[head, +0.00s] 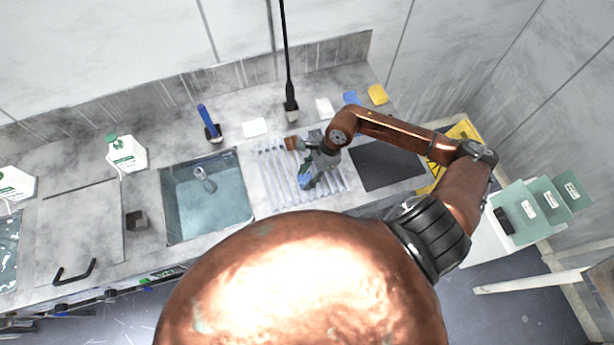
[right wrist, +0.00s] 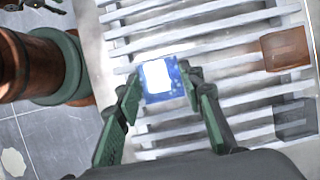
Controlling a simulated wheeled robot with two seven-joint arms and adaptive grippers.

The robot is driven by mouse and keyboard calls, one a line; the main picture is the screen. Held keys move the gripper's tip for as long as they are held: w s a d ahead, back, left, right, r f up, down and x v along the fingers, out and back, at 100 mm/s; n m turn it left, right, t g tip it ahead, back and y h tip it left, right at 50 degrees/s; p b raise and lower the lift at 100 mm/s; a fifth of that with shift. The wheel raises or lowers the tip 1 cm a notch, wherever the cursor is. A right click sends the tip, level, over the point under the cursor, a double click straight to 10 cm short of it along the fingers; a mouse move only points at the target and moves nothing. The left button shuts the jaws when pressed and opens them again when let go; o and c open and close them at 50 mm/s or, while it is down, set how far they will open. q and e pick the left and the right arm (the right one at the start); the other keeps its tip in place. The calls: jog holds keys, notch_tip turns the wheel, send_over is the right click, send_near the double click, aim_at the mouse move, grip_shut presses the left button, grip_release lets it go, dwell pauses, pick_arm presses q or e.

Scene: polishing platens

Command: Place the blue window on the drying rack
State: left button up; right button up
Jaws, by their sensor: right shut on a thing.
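The blue window (right wrist: 162,79) is a small square with a blue frame and a bright white middle. It is between the fingers of my right gripper (right wrist: 161,92), which is shut on it, over the slats of the drying rack (right wrist: 232,65). I cannot tell whether the window touches the slats. In the head view the right gripper (head: 312,178) is over the right half of the white slatted drying rack (head: 275,178), with the blue window (head: 305,180) partly hidden by it. My left gripper does not show clearly.
A brown block (right wrist: 286,47) sits on the rack to the right in the wrist view. A sink with water (head: 210,205) lies left of the rack, and a dark mat (head: 385,167) lies right. Blue and yellow pieces (head: 376,94) lie behind. A black pole stands behind the rack.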

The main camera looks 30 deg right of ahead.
jog(key=shift+f, duration=0.5)
jog(key=shift+f, duration=0.15)
jog(key=o, duration=1.2)
jog(key=shift+r, duration=0.2)
jog(key=shift+d+r, duration=0.1)
jog(key=shift+r, duration=0.1)
jog(key=b+v, duration=0.2)
jog(key=v, duration=0.9)
jog(key=shift+s+d+r, duration=0.1)
jog(key=shift+r, duration=0.15)
